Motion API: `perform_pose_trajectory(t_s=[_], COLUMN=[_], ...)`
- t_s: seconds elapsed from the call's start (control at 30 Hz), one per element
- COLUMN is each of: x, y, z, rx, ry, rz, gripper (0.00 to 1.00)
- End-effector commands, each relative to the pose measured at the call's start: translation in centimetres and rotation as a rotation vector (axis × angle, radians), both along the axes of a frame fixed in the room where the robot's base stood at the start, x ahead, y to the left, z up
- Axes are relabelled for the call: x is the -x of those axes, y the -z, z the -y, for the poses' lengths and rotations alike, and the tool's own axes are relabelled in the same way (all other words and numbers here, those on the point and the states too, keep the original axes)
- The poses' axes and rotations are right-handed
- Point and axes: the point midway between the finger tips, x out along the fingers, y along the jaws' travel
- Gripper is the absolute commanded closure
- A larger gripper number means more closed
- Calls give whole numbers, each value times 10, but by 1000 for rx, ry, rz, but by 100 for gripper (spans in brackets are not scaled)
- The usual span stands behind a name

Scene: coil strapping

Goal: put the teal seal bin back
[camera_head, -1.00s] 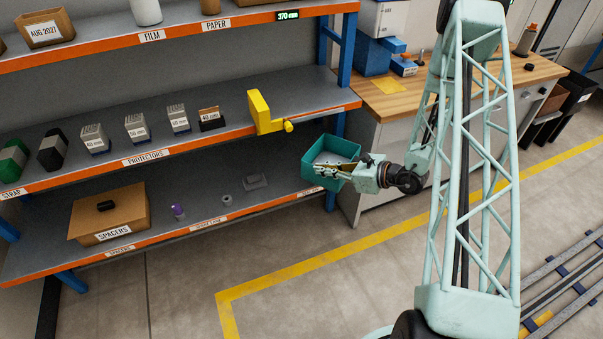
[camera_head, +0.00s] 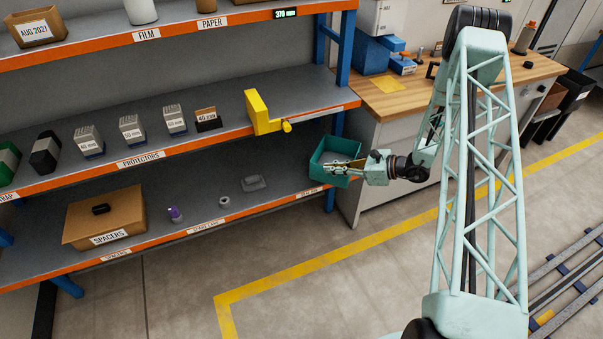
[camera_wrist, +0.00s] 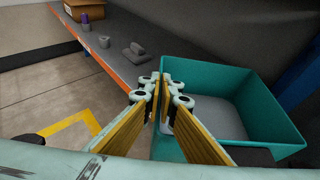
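The teal seal bin (camera_head: 323,171) is at the right end of the lower shelf, close to the blue post, near the label reading SEAL BIN (camera_head: 309,192). I cannot tell whether it rests on the shelf or hangs just above it. My gripper (camera_head: 333,165) reaches it from the right. In the wrist view the bin (camera_wrist: 215,75) fills the right side, open side up, with a grey floor inside. My gripper (camera_wrist: 164,92) has its yellow-padded fingers closed together on the bin's near wall. The fingers hide part of that wall.
On the lower shelf (camera_head: 225,180) stand a spacers box (camera_head: 105,215), a purple-topped item (camera_head: 176,214), a small grey ring (camera_head: 224,201) and a grey block (camera_head: 253,182). A yellow tool (camera_head: 262,112) overhangs the middle shelf edge. A workbench (camera_head: 430,90) stands right of the blue post (camera_head: 346,50).

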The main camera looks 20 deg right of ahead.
Motion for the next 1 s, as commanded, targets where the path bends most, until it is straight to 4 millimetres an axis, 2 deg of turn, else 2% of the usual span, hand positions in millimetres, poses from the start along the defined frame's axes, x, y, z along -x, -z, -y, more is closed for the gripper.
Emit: perform_pose_trajectory(t_s=[0.47,0.67,1.0], x=[-3,-12,-33], y=[0,3,7], z=[-7,-25,-66], rx=[0,0,0], ry=[0,-1,-2], rz=[1,1,2], gripper=[100,100,100])
